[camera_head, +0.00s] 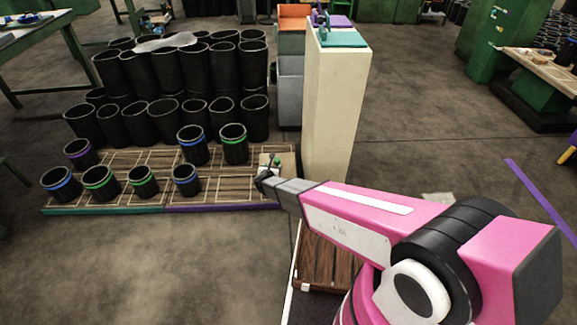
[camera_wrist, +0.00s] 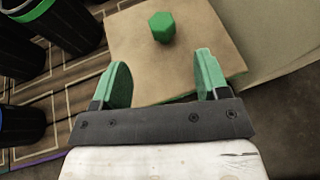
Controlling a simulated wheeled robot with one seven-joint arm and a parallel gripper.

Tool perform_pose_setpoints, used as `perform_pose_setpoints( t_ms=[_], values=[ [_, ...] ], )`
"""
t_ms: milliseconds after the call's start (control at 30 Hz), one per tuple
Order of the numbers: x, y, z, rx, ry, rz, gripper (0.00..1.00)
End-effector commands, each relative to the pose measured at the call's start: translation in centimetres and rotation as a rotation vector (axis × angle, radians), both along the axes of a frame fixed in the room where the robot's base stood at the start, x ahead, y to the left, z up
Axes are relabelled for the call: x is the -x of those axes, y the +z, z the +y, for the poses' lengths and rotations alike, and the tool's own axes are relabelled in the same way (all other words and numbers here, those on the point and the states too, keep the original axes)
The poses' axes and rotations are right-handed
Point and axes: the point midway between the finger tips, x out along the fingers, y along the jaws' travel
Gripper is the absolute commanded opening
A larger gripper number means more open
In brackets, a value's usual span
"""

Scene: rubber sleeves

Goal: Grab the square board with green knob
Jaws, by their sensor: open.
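The square board (camera_wrist: 127,28) is tan with a green edge, and a green hexagonal knob (camera_wrist: 162,27) stands on it in the wrist view. In the head view the green knob (camera_head: 277,161) shows just beyond the end of my arm, on the board (camera_head: 287,158), which is partly hidden by the arm. My gripper (camera_wrist: 160,75) is open, with its two green fingers apart and nothing between them. The knob lies ahead of the fingertips, roughly centred between them. The fingers appear over the near part of the board; their height above it is hard to tell.
Black sleeves with coloured bands, such as a green-banded one (camera_head: 233,144), stand on a gridded wooden platform (camera_head: 130,161) left of the board. Many plain black sleeves (camera_head: 170,75) stand behind. A tall cream cabinet (camera_head: 335,110) rises right of the board. Open floor lies in front.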

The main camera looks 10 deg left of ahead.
Motion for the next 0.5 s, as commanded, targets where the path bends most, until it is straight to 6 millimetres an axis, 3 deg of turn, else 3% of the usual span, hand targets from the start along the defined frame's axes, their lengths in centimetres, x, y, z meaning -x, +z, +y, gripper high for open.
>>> perform_pose_setpoints(
  t_ms=[167, 500],
  values=[
    [-0.7, -0.8, 0.1, -0.018, -0.024, -0.001, 0.68],
    [-4.9, -2.5, 0.0, -0.015, -0.020, -0.001, 0.68]
  ],
)
